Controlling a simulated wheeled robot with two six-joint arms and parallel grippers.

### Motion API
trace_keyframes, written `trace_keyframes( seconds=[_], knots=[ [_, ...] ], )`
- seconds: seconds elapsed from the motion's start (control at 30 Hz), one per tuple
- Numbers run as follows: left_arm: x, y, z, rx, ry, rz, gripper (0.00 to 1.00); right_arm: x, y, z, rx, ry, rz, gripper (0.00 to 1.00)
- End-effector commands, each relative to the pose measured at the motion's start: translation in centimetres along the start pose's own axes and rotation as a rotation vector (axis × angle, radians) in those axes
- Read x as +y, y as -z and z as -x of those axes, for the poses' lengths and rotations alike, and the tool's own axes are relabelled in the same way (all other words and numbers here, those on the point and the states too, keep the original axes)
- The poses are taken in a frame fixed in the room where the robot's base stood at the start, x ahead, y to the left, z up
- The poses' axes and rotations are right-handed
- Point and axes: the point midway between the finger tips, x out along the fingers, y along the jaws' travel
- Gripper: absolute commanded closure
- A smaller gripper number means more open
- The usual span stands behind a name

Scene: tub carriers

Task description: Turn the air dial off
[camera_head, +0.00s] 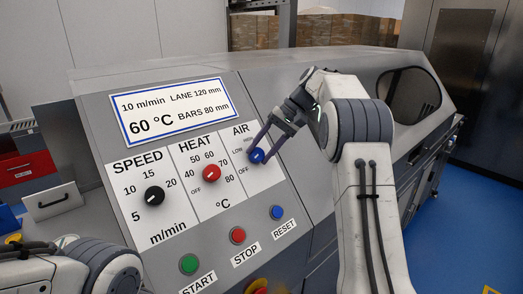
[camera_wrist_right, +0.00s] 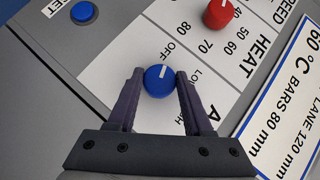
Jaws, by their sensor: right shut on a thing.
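The blue air dial (camera_head: 257,156) is on the sloped panel under the word AIR, at the right end of the row of dials. It also shows in the right wrist view (camera_wrist_right: 159,82). My right gripper (camera_head: 259,148) is shut on it, one finger on each side. In the wrist view the dial's white mark points roughly towards the OFF label (camera_wrist_right: 168,47). The LOW label lies off to one side, and the HIGH label is partly hidden by a finger. Part of my left arm shows at the lower left of the head view; its gripper is out of view.
The red heat dial (camera_head: 210,173) and black speed dial (camera_head: 154,195) are left of the air dial. Below are a green start button (camera_head: 189,264), red stop button (camera_head: 238,235) and blue reset button (camera_head: 277,212). A display (camera_head: 175,110) sits above.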

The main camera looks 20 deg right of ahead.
Motion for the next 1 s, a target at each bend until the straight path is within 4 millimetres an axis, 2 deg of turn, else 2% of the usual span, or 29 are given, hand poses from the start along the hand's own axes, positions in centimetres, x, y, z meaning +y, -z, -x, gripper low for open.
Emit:
trace_keyframes(
  seconds=[0.07, 0.1, 0.17, 0.2, 0.57, 0.77, 1.0],
  knots=[
    [0.0, 0.0, 0.0, 0.0, 0.0, 0.0, 1.0, 0.1, 0.0, -0.1, -0.002, -0.003, 0.0, 1.0],
    [0.0, 0.0, 0.0, 0.0, 0.0, 0.0, 1.0, 0.1, 0.0, -0.1, -0.002, -0.003, 0.0, 0.46],
    [0.0, 0.0, 0.0, 0.0, 0.0, 0.0, 1.0, 0.1, 0.0, -0.1, -0.002, -0.002, 0.0, 0.23],
    [0.0, 0.0, 0.0, 0.0, 0.0, 0.0, 1.0, 0.1, 0.0, -0.1, -0.002, -0.002, 0.0, 0.19],
    [0.0, 0.0, 0.0, 0.0, 0.0, 0.0, 1.0, 0.1, 0.0, 0.3, -0.001, 0.0, 0.0, 0.19],
    [0.0, 0.0, 0.0, 0.0, 0.0, 0.0, 1.0, 0.1, 0.1, 3.0, 0.004, -0.001, 0.0, 0.19],
    [0.1, 0.1, 1.4, 0.0, 0.0, -0.002, 1.0, -0.1, 0.1, 7.4, 0.002, -0.001, 0.0, 0.19]
  ],
)
